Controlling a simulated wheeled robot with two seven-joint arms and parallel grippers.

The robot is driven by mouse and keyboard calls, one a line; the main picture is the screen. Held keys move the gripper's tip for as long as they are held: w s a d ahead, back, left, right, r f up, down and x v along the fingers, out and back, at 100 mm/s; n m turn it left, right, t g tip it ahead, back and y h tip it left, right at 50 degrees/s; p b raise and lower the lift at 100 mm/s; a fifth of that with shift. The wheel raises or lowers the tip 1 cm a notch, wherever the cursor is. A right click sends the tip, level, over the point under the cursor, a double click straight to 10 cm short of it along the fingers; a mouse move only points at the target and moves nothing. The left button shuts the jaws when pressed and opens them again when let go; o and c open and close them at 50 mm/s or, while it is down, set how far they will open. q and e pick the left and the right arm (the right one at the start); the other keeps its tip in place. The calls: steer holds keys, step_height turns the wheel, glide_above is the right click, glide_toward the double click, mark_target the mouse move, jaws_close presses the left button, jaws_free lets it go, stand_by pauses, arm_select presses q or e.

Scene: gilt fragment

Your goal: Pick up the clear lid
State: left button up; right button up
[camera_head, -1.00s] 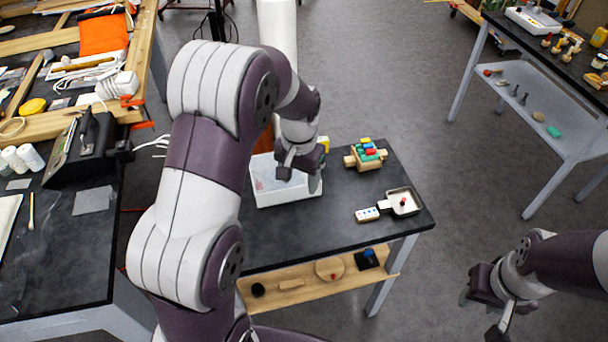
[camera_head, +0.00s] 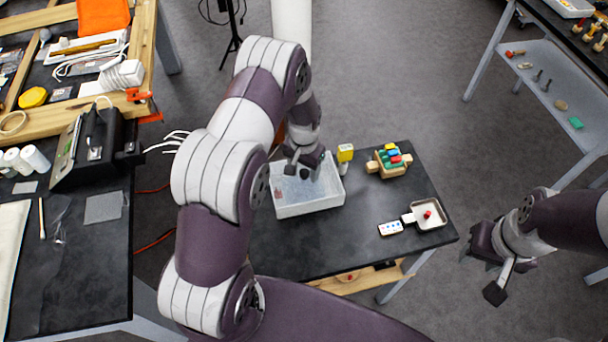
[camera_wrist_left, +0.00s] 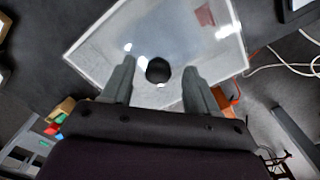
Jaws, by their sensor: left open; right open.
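A white open-topped box (camera_head: 312,209) stands on the small dark table, with a clear lid (camera_head: 308,188) over its top. In the left wrist view the clear lid (camera_wrist_left: 185,35) is a see-through sheet with bright glints and a round dark knob (camera_wrist_left: 158,70). My left gripper (camera_head: 304,170) is over the back part of the box. In the left wrist view its two fingers (camera_wrist_left: 157,88) are apart, one on each side of the knob; contact is not visible. My right gripper (camera_head: 492,272) is open and empty, right of the table.
On the table (camera_head: 290,245), a yellow item (camera_head: 345,153) stands beside the box, a wooden block toy (camera_head: 389,160) is at the back right, and a small tray (camera_head: 429,214) at the right. A cluttered bench (camera_head: 85,260) is at the left. The table's front is clear.

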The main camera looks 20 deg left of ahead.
arm_select(q)
steer(key=shift+d+r, duration=0.1)
steer(key=shift+c, duration=1.2)
steer(key=shift+s, duration=0.2)
jaws_close()
steer(key=shift+w, duration=0.1)
